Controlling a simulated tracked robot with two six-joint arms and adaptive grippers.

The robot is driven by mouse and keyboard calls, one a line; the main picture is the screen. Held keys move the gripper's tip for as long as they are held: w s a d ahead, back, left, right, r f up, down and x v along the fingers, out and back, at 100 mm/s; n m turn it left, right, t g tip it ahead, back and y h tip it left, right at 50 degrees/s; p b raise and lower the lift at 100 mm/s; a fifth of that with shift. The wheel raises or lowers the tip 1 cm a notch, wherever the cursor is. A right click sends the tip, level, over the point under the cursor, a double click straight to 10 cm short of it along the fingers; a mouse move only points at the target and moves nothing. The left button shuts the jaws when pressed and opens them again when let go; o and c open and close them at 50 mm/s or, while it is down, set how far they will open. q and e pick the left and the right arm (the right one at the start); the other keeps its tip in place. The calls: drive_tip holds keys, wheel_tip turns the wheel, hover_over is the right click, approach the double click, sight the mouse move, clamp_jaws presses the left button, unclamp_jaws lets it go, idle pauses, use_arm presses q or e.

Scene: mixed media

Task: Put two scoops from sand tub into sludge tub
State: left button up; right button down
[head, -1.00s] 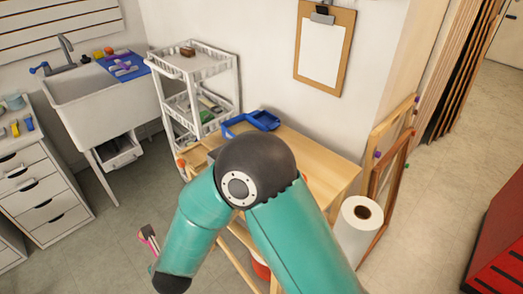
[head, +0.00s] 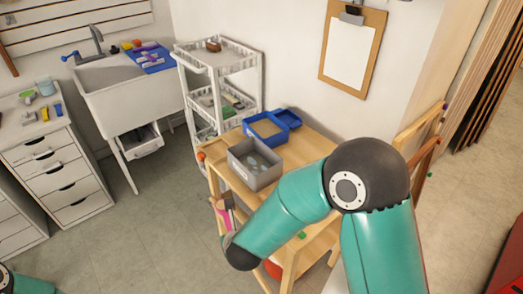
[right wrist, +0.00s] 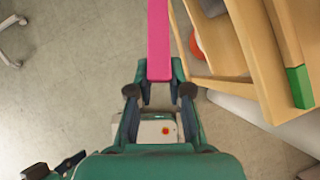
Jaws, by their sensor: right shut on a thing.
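The blue tub (head: 267,129) with sand-coloured contents stands on the wooden table, towards the wall. The grey tub (head: 256,165) stands in front of it and holds greyish contents with pale patches. My right gripper (right wrist: 158,74) is shut on a pink tool, apparently a scoop (right wrist: 158,38), seen as a long flat pink bar. In the head view the pink scoop (head: 221,211) shows beside the table's left side, below the tabletop and apart from both tubs. Its far end is unclear. My left gripper is out of view.
The wooden table (head: 309,146) has bare top to the right of the tubs. A white shelf cart (head: 220,92) stands behind left, beside a sink (head: 128,97). White drawers (head: 48,165) stand at far left. Floor left of the table is free.

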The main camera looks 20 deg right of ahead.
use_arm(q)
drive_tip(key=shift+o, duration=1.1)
use_arm(e)
drive_tip(key=shift+r, duration=0.1)
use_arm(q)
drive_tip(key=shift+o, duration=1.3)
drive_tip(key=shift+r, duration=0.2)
use_arm(e)
drive_tip(key=shift+w+d+r, duration=0.1)
drive_tip(key=shift+w+r, duration=0.15)
drive_tip(key=shift+r, duration=0.05)
use_arm(q)
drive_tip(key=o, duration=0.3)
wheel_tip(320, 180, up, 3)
drive_tip(key=p, duration=0.3)
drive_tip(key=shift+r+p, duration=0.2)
drive_tip(key=shift+p, duration=0.2)
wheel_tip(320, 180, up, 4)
drive_tip(key=p, duration=0.4)
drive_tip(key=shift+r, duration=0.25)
use_arm(e)
drive_tip(key=w+d+r+m, duration=0.1)
drive_tip(key=w+d+r, duration=0.5)
drive_tip(key=r, duration=0.2)
drive_tip(key=w+d+r+m+t+h, duration=0.1)
drive_tip(key=w+d+r, duration=0.5)
drive_tip(key=r, duration=0.2)
drive_tip(key=shift+w+d+r+h, duration=0.15)
drive_tip(key=shift+w+r+h, duration=0.05)
drive_tip(key=shift+w+h, duration=0.1)
